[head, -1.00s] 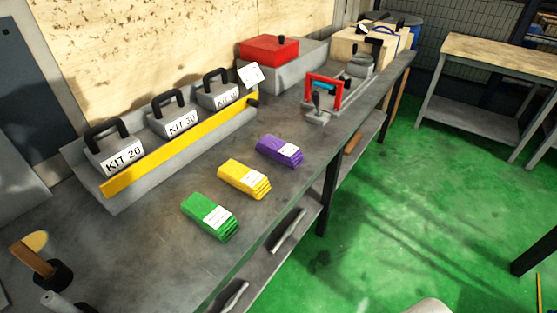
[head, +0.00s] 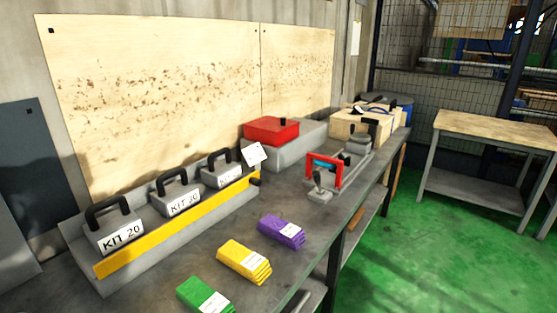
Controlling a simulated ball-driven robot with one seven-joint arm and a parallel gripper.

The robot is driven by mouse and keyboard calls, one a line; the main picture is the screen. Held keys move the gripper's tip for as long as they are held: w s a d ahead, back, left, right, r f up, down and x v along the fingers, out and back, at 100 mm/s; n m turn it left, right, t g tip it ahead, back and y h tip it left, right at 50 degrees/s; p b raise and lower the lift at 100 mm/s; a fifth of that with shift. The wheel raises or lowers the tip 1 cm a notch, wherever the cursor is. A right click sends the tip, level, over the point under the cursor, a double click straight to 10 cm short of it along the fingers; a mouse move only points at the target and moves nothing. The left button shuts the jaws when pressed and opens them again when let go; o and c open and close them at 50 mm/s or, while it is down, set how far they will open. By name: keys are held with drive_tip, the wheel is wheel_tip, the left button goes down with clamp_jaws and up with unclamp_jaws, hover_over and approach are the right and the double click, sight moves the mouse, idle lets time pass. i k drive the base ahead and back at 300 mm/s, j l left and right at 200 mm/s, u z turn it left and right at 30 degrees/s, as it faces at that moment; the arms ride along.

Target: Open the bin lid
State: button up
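A grey bin (head: 288,152) stands at the back of the workbench, against the wall. A red lid (head: 271,131) with a small black knob (head: 283,122) covers its left part and looks shut. The right part of the grey body shows a plain grey top. A white tag (head: 256,153) sits at the bin's front left corner. The inside of the bin is hidden. My gripper is not in view.
Kit boxes with black handles (head: 181,201) stand in a rack behind a yellow bar (head: 180,234). Green (head: 205,295), yellow (head: 243,261) and purple (head: 281,231) packs lie in front. A red-framed fixture (head: 322,175) stands right of the bin. Green floor (head: 400,240) is clear.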

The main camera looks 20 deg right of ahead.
sight(273, 124)
drive_tip(key=i+l+u, duration=0.15)
drive_tip(key=l, duration=0.25)
drive_tip(key=i+l+u, duration=0.1)
drive_tip(key=l, duration=0.35)
drive_tip(key=i+l+u, duration=0.15)
drive_tip(key=l, duration=0.3)
drive_tip(key=i+l+u, duration=0.1)
drive_tip(key=l, duration=0.35)
drive_tip(key=i, duration=0.05)
